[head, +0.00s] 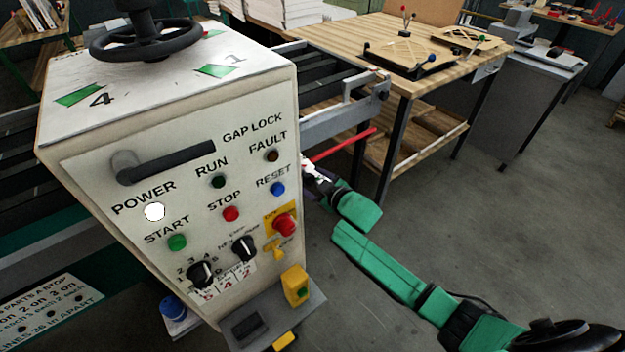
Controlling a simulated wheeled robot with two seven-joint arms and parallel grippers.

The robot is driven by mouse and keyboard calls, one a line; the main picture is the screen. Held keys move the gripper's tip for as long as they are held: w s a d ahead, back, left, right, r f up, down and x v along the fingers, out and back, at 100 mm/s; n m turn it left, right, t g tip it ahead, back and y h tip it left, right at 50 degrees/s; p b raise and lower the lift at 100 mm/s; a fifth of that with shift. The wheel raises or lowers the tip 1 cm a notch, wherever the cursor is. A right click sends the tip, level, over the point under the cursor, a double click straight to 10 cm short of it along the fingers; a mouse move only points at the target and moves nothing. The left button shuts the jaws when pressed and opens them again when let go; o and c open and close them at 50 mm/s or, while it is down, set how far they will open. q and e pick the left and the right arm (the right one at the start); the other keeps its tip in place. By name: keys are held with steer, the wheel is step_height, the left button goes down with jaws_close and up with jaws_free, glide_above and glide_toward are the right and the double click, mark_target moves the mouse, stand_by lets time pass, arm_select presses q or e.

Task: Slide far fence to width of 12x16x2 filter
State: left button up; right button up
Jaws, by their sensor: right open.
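My right arm reaches in from the lower right in green. My right gripper (318,174) is at the right edge of the control cabinet, just below a thin red bar (342,145). It is open; its fingertips are small and partly hidden by the cabinet, so I cannot tell whether it touches the bar. A grey metal rail (335,121) runs above the bar, at the end of a dark roller bed (325,72). I cannot tell which part is the far fence. No filter is identifiable by size. My left gripper is not in view.
The control cabinet (190,150), with a black handwheel (146,38) on top, blocks much of the left. A wooden workbench (340,38) with fixtures stands behind. A white stack (285,10) is at the back. Grey floor (500,200) is open at right.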

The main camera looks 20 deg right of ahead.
steer(key=shift+s+a+r, duration=0.1)
steer(key=shift+a+r, duration=0.05)
steer(key=shift+a, duration=0.1)
steer(key=shift+d, duration=0.1)
jaws_close()
steer(key=shift+f, duration=0.2)
stand_by(1.0)
